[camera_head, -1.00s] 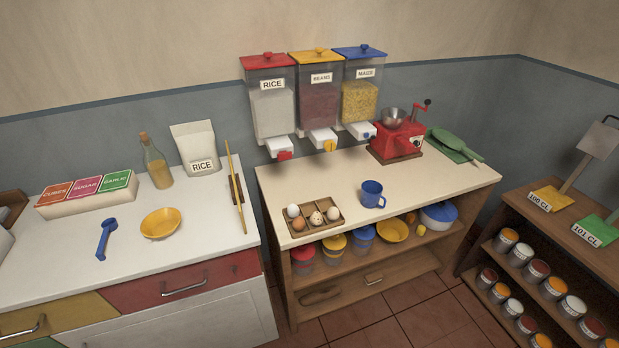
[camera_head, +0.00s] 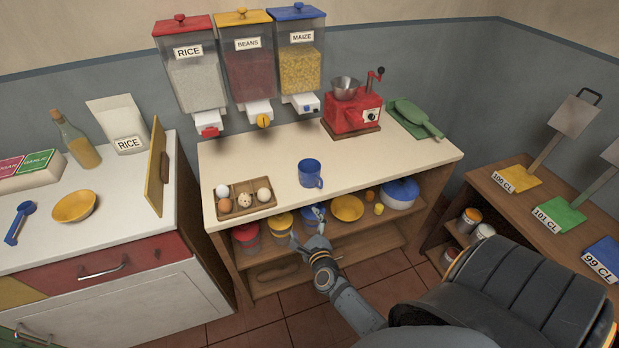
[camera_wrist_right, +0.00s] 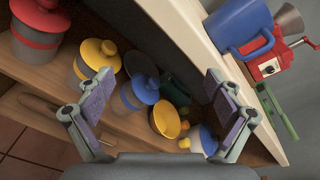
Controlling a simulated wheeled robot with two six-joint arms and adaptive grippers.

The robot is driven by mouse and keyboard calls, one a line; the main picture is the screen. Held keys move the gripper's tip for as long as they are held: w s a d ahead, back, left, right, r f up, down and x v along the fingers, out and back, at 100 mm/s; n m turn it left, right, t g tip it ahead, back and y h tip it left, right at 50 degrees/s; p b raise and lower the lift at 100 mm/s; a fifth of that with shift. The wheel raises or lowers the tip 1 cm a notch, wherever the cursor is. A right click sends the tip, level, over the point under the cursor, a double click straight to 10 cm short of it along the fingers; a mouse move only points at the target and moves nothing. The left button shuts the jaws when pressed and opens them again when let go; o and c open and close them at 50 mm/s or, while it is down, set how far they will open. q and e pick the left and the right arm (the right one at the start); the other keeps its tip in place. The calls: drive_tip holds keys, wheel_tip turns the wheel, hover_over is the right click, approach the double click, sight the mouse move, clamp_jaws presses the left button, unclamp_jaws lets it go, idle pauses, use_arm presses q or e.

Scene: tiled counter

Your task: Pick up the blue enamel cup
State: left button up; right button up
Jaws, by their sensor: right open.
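The blue enamel cup (camera_head: 310,173) stands upright on the light counter top near its front edge, its handle toward the right. In the right wrist view the cup (camera_wrist_right: 240,28) shows at the upper right, beyond the counter edge. My right gripper (camera_head: 310,226) is in front of the counter, below the level of the top and below the cup, apart from it. In the right wrist view my right gripper (camera_wrist_right: 160,92) is open with nothing between its pads. My left gripper is not in view.
An egg tray (camera_head: 226,207) with several eggs sits left of the cup. The counter's front edge (camera_head: 340,207) lies between gripper and cup. Lidded jars and a yellow bowl (camera_head: 346,208) fill the shelf below.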

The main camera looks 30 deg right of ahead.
sight(309, 175)
drive_tip(key=w+d+r+m+h, duration=0.1)
drive_tip(key=d+r+m+h, duration=0.3)
drive_tip(key=r+m, duration=0.8)
drive_tip(key=shift+t+y, duration=0.3)
drive_tip(key=shift+t, duration=0.2)
drive_tip(key=x, duration=0.4)
drive_tip(key=shift+w+a+p, duration=0.15)
drive_tip(key=shift+w+p, duration=0.25)
drive_tip(key=shift+d+f+x, duration=0.15)
drive_tip(key=shift+x, duration=1.3)
drive_tip(key=shift+d+f+x, duration=0.15)
drive_tip(key=shift+x, duration=1.35)
drive_tip(key=shift+s+r, duration=0.1)
drive_tip(key=shift+s, duration=0.15)
drive_tip(key=shift+c, duration=0.6)
drive_tip(key=c, duration=1.2)
